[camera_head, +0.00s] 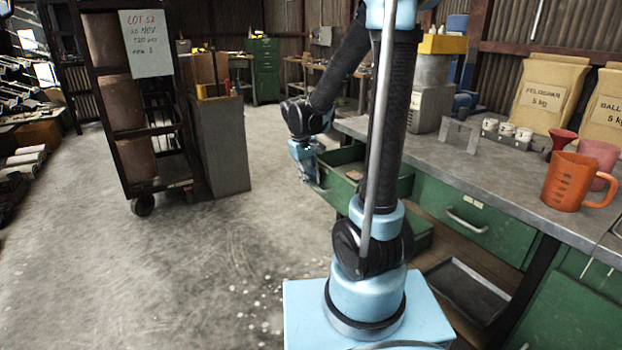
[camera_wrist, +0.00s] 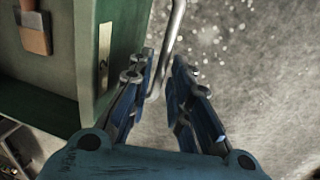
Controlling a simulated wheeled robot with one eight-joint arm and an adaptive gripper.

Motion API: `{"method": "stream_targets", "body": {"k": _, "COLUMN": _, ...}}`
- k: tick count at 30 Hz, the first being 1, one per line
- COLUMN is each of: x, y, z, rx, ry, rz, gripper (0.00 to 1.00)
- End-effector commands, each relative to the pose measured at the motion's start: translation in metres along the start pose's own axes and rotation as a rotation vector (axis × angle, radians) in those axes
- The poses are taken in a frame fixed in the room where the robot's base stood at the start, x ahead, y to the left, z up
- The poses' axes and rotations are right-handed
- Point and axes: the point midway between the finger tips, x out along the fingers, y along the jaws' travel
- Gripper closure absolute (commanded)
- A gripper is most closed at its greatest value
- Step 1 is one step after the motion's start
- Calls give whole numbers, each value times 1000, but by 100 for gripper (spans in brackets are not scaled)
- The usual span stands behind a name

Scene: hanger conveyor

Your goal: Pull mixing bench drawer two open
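The mixing bench drawer (camera_head: 336,188) marked "2" is green and stands pulled out from the bench; its inside shows. In the wrist view its front edge (camera_wrist: 90,62) is at the left, with the label (camera_wrist: 104,58) on its face. Its metal handle (camera_wrist: 168,50) stands off the face. My gripper (camera_head: 305,172) is at the drawer's front. In the wrist view my gripper (camera_wrist: 163,72) has its fingers apart, with the handle running in the gap, closer to the left finger. Contact with the handle cannot be told.
A brush (camera_wrist: 33,32) lies in the drawer. The bench (camera_head: 480,165) carries an orange jug (camera_head: 575,182), cups and bags. A closed drawer (camera_head: 470,220) is to the right. A wheeled rack (camera_head: 140,110) and a grey cabinet (camera_head: 220,145) stand left. The floor (camera_head: 210,260) between is clear.

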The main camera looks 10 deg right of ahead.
Motion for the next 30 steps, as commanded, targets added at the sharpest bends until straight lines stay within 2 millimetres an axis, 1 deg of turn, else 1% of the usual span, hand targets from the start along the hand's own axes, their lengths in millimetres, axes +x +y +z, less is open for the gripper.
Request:
{"method": "stream_targets", "body": {"k": 7, "x": -3, "y": 0, "z": 1, "rx": 0, "ry": -2, "rz": 0, "gripper": 82}}
{"method": "stream_targets", "body": {"k": 11, "x": -15, "y": 0, "z": 1, "rx": 0, "ry": -2, "rz": 0, "gripper": 82}}
{"method": "stream_targets", "body": {"k": 24, "x": -80, "y": 1, "z": -2, "rx": -1, "ry": -2, "rz": 0, "gripper": 82}}
{"method": "stream_targets", "body": {"k": 30, "x": -105, "y": 1, "z": -3, "rx": -1, "ry": -2, "rz": 0, "gripper": 82}}
